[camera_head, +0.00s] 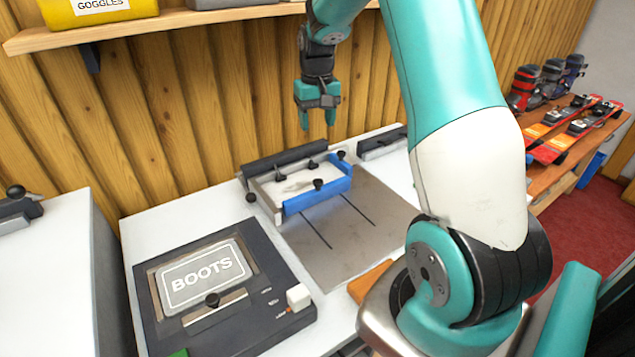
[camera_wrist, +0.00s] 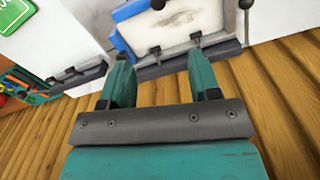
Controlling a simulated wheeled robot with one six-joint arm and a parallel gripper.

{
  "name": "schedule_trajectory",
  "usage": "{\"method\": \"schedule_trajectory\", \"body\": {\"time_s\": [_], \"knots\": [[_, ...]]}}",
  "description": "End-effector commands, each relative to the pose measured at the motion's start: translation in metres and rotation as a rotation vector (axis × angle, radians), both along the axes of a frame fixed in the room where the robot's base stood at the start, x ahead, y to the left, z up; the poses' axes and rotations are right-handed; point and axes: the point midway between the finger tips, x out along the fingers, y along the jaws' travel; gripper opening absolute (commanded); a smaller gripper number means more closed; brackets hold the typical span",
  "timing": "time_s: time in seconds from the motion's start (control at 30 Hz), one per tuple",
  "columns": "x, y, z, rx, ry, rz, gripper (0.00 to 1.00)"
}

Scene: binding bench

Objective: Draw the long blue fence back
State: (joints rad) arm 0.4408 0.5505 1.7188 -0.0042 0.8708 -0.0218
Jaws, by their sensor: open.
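The long blue fence (camera_head: 318,192) runs along the front of a pale jig (camera_head: 285,188) on the grey metal plate (camera_head: 345,240). It has a dark knob near its middle and stands close to the jig's other parts. My gripper (camera_head: 318,128) hangs above and behind the jig, near the wooden wall, pointing down. It is open and empty, apart from the fence. In the wrist view its two fingers (camera_wrist: 162,62) are spread.
A dark box marked BOOTS (camera_head: 205,280) with a white knob sits at the front left of the white bench. A wooden shelf (camera_head: 160,30) with a yellow goggles bin (camera_head: 95,12) is above. The plate's front is clear.

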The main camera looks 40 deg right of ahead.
Motion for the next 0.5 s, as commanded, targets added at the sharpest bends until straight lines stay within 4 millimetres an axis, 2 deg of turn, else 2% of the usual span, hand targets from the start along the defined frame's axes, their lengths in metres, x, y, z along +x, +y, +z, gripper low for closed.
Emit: {"method": "schedule_trajectory", "body": {"time_s": [0.17, 0.27, 0.5], "knots": [[0.0, -0.006, -0.017, -0.002, 0.006, -0.013, 0.57], [-0.001, -0.005, -0.034, 0.0, 0.008, -0.012, 0.57], [-0.001, -0.004, -0.09, 0.001, 0.009, -0.01, 0.57]]}}
